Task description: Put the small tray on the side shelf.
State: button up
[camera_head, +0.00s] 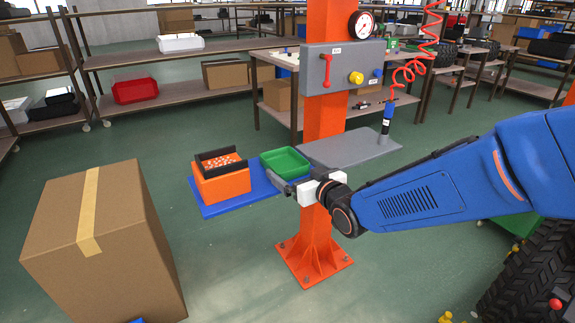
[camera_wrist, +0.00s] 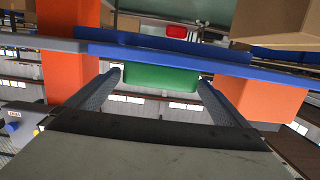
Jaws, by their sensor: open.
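The small green tray (camera_head: 285,161) sits on the blue side shelf (camera_head: 228,205), near the grey shelf plate (camera_head: 350,147). It is upright in the head view. The wrist view is upside down; there the green tray (camera_wrist: 160,79) shows between my two fingers, against the blue shelf edge (camera_wrist: 200,62). My gripper (camera_head: 285,183) is open at the tray's near side. The fingers (camera_wrist: 159,78) lie to its left and right; I cannot tell whether they touch it. The tray's near lower part is partly hidden by the gripper in the head view.
An orange box (camera_head: 222,186) with a black-edged bin of small parts stands left of the tray. An orange column (camera_head: 319,230) rises behind my gripper. A large cardboard box (camera_head: 130,240) stands at left.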

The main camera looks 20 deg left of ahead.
jog(key=shift+v, duration=2.95)
jog(key=s+d+m+h, duration=0.2)
jog(key=d+m+h, duration=0.55)
jog(key=d, duration=2.35)
jog(key=s+d+f+m+g+h, duration=0.1)
jog(key=s+d+f+g+h, duration=0.1)
jog(key=s+d, duration=0.5)
jog(key=s+d+f+m+g+h, duration=0.1)
jog(key=s+d+f+g+h, duration=0.1)
jog(key=s+d, duration=0.6)
jog(key=s+g+h, duration=0.1)
jog(key=s, duration=0.4)
jog(key=shift+g, duration=0.3)
